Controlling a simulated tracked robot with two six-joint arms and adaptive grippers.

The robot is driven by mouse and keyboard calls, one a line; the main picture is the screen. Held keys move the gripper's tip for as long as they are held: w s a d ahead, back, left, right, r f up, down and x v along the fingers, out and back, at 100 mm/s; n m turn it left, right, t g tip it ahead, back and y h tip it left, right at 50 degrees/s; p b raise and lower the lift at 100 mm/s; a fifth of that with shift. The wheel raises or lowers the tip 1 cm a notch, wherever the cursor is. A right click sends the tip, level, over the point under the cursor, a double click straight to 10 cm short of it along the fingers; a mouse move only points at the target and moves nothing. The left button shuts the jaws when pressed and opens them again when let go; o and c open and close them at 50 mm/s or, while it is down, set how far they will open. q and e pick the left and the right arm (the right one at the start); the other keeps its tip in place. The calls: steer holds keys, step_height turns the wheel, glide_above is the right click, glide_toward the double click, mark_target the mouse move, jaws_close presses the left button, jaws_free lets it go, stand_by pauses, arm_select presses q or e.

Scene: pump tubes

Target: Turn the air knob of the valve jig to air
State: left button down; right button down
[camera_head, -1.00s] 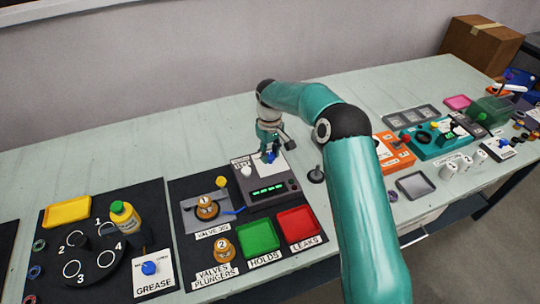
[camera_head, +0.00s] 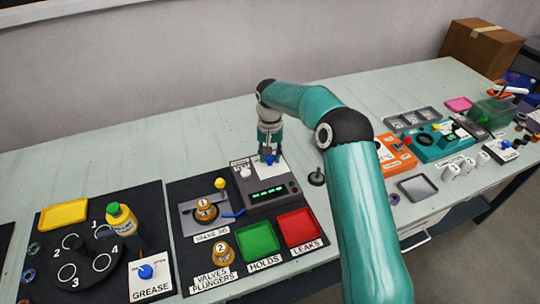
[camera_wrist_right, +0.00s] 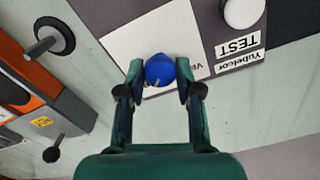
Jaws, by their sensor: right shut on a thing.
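The blue air knob (camera_head: 269,159) sits on a white label plate (camera_wrist_right: 130,45) at the back of the grey valve jig tester (camera_head: 272,195), which has a lit green display. My right gripper (camera_head: 268,153) points down over the knob. In the right wrist view the two fingers (camera_wrist_right: 159,85) close on both sides of the blue knob (camera_wrist_right: 160,68). The label is partly covered, so the setting cannot be read fully. My left gripper is not in view.
A white button (camera_head: 245,171) stands beside the knob. The valve jig plate (camera_head: 190,222) holds a brass valve marked 1. Green (camera_head: 258,238) and red (camera_head: 298,224) trays lie in front. A black post (camera_head: 316,177) stands to the right. The table behind is clear.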

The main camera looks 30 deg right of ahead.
mark_target(270, 157)
steer(key=shift+r, duration=0.15)
steer(key=c, duration=0.8)
jaws_free()
step_height(270, 157, up, 12)
steer(key=shift+f, duration=0.15)
stand_by(0.4)
